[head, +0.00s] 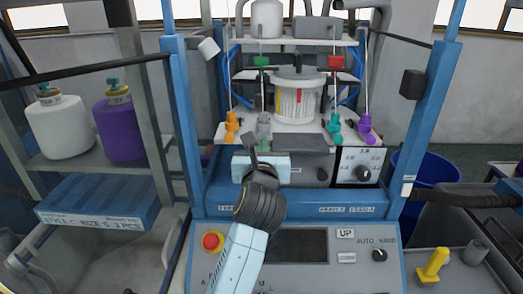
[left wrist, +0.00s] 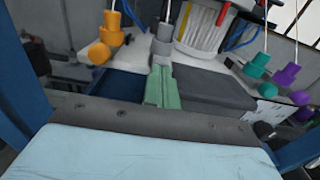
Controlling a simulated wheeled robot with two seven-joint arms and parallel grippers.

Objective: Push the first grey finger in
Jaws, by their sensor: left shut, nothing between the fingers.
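The grey finger (head: 264,127) stands upright in the row at the front of the knitting machine's bed, between the orange finger (head: 231,125) and the teal finger (head: 333,127). It also shows in the left wrist view (left wrist: 163,38), straight beyond my fingertips. My left gripper (head: 252,142) is in front of and just below the grey finger in the head view. Its two green fingers (left wrist: 162,72) are shut together and empty. They overlap the lower part of the grey finger, so I cannot tell whether they touch it. My right gripper is not in view.
A purple finger (head: 366,126) stands at the row's right end. A white yarn cone (head: 297,104) is behind the row. Blue posts (head: 182,120) frame the machine on both sides. A control panel (head: 300,245) lies in front.

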